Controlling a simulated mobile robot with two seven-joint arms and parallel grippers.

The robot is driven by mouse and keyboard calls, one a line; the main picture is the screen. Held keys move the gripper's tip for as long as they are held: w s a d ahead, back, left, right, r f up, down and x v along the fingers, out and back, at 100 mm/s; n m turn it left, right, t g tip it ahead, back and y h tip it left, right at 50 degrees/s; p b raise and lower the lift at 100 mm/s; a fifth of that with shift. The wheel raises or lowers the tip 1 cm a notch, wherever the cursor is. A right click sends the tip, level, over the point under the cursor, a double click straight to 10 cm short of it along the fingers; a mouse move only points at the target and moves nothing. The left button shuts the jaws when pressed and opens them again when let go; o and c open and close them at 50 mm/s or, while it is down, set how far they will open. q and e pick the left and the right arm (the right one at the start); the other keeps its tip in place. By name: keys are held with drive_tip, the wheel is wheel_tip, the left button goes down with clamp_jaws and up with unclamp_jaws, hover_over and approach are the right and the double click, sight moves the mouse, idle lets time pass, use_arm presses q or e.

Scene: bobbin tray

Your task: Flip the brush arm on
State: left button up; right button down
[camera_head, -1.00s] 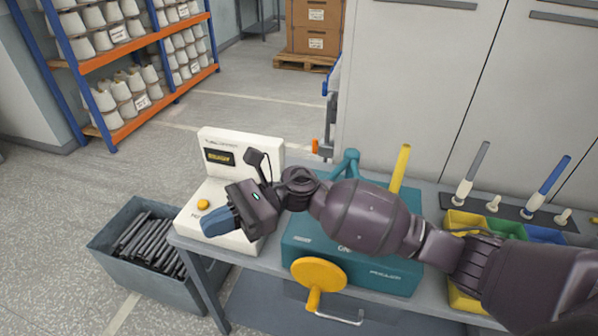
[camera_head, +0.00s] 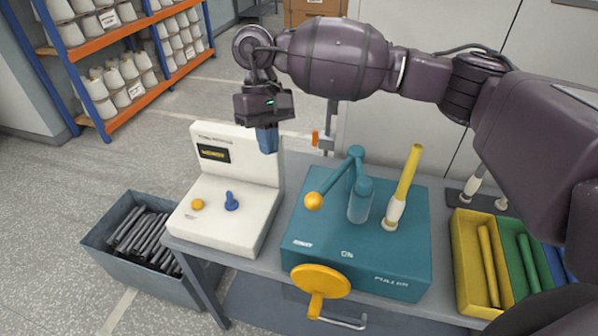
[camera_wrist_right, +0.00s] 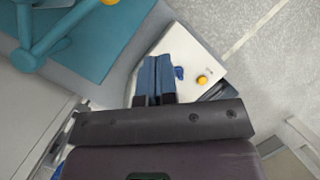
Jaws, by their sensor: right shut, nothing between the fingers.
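The teal machine (camera_head: 330,262) stands on the bench, with "ON"-like lettering on its front. On it is a jointed teal arm (camera_head: 337,175) ending in an orange ball (camera_head: 313,201); I take this as the brush arm. It reaches left and forward from its post. In the right wrist view the teal arm (camera_wrist_right: 52,38) shows at the upper left. My right gripper (camera_head: 267,140) is shut and empty, pointing down above the white device's back panel, left of the arm and apart from it. Its blue fingers (camera_wrist_right: 157,72) also show in the right wrist view. My left gripper is out of view.
The white device (camera_head: 222,210) carries a yellow button (camera_head: 197,204) and a blue lever (camera_head: 231,201). A yellow rod (camera_head: 408,172) stands upright on the machine's right. An orange crank wheel (camera_head: 320,281) is in front. Coloured bins, including a yellow one (camera_head: 465,247), lie right.

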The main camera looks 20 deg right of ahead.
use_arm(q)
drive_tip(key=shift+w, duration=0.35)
use_arm(e)
drive_tip(key=shift+n+t+h, duration=0.4)
drive_tip(key=shift+n+h, duration=0.1)
drive_tip(key=shift+h, duration=0.4)
drive_tip(key=w+d+r, duration=0.2)
drive_tip(key=shift+w+d+r, duration=0.3)
use_arm(q)
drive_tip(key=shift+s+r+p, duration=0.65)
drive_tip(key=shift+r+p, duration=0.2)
drive_tip(key=shift+p, duration=1.05)
use_arm(e)
drive_tip(key=s+d+f, duration=0.2)
drive_tip(key=s+f, duration=0.4)
drive_tip(key=f, duration=0.4)
drive_tip(key=shift+s+d+f, duration=0.15)
drive_tip(key=shift+s+d, duration=0.05)
drive_tip(key=shift+d, duration=0.1)
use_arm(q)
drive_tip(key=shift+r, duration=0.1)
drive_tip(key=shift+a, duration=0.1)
